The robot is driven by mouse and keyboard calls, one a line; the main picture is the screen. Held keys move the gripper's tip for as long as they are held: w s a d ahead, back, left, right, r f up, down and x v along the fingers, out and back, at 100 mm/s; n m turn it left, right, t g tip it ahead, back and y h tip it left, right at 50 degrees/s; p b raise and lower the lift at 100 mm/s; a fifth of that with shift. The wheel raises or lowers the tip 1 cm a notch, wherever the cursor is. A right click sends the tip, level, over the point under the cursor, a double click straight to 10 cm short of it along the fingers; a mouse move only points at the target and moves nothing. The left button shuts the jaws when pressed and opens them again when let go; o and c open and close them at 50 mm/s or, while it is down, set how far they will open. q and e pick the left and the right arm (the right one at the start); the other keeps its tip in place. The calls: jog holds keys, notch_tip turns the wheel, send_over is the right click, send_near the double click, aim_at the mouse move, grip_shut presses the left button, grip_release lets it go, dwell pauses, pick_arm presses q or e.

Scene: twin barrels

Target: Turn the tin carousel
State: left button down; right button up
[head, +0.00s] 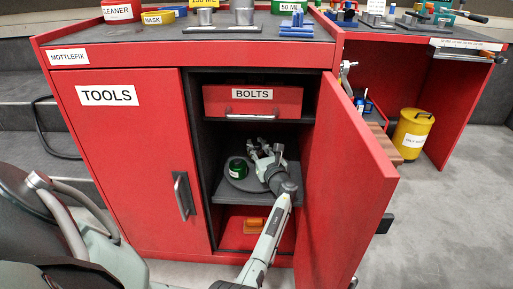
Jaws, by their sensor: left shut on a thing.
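My left gripper (263,150) reaches in over the back of the carousel. It is shut on a part of the carousel, but its fingers and wrist hide most of what they hold. My right gripper is not in view.
The right door (345,185) stands open close beside my forearm. A red BOLTS drawer (253,101) is just above the gripper. The TOOLS door (130,150) is shut. An orange item (254,225) lies below. A yellow can (412,133) stands right.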

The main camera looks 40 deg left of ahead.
pick_arm(q)
jog(key=shift+n+g+y, duration=0.3)
jog(key=shift+g, duration=0.2)
jog(key=c, duration=1.2)
grip_release()
